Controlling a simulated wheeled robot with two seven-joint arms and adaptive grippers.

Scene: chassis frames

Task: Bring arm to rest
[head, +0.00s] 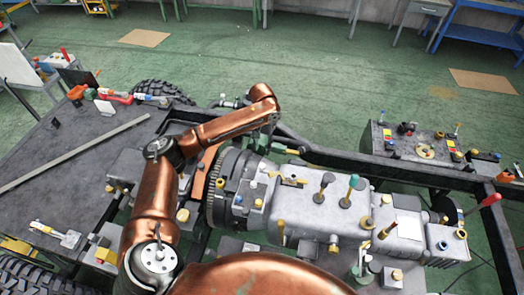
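My copper-coloured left arm (155,205) reaches up from the bottom of the head view, bends, and runs right over the chassis. Its wrist (262,92) is bent downward above the far side of the gearbox. My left gripper (270,135) is a small dark shape below the wrist, mostly hidden, and its fingers cannot be made out. It looks empty, but I cannot be sure. My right gripper is not in view.
A grey gearbox (320,215) with several knobs and a toothed ring (228,185) lies under the arm within the chassis frame (345,160). A dark table (60,165) with tools stands left. A parts tray (405,145) is at right. Green floor (240,60) beyond is mostly open.

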